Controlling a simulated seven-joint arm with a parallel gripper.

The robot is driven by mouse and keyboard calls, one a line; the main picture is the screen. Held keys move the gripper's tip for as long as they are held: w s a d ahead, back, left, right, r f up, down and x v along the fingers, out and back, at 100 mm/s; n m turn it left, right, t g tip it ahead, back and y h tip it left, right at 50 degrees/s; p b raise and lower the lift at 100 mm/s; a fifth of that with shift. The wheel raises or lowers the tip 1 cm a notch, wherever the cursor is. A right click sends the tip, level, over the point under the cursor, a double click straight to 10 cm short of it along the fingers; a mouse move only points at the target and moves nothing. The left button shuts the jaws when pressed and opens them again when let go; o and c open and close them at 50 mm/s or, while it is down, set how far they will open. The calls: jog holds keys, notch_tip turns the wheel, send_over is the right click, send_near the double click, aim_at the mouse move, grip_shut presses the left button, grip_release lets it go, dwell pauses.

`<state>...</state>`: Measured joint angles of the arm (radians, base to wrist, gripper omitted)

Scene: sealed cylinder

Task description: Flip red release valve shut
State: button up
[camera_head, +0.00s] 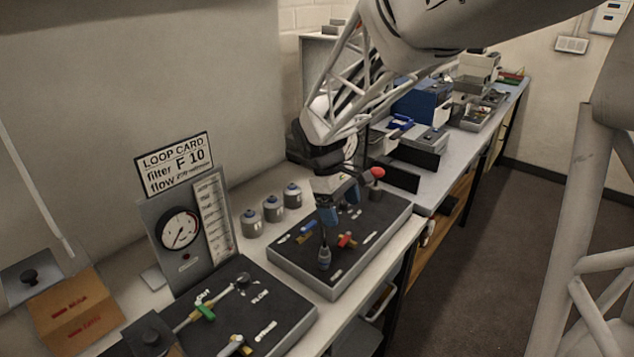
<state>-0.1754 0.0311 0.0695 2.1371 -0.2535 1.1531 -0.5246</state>
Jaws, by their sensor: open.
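A small red valve handle (347,240) sits on the black-topped panel (285,262) on the bench, right of a dark upright fitting (324,257). Its exact angle is too small to tell. My gripper (340,207) points down over the same panel, above and a little left of the red handle. It is open, appears empty, and seems apart from the handle. A red round knob (376,172) stands at the panel's far end, right of my gripper. My gripper hides part of the panel's middle.
A blue-handled part (306,232) lies left on the panel. Several grey canisters (272,208) stand behind it. A gauge board (180,228) and loop card (174,164) stand left. A second panel (285,318) with green handle (205,312) is nearer. Floor (480,240) is clear at right.

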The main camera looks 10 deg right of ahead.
aim_at(344, 238)
jog(key=shift+n+g+h, duration=0.3)
jog(key=shift+n, duration=0.3)
jog(key=shift+w+a+f, duration=0.4)
jog(key=shift+w+f, duration=0.2)
jog(key=shift+w, duration=0.25)
jog(key=shift+w+a+f, duration=0.35)
jog(key=shift+w+f, duration=0.25)
jog(key=shift+w, duration=0.2)
jog(key=shift+f, duration=0.1)
jog(key=shift+x, duration=3.8)
jog(key=c, duration=0.9)
jog(key=shift+m, duration=0.3)
jog(key=shift+w+m+g, duration=0.2)
jog(key=shift+m+g, duration=0.1)
jog(key=shift+m, duration=0.4)
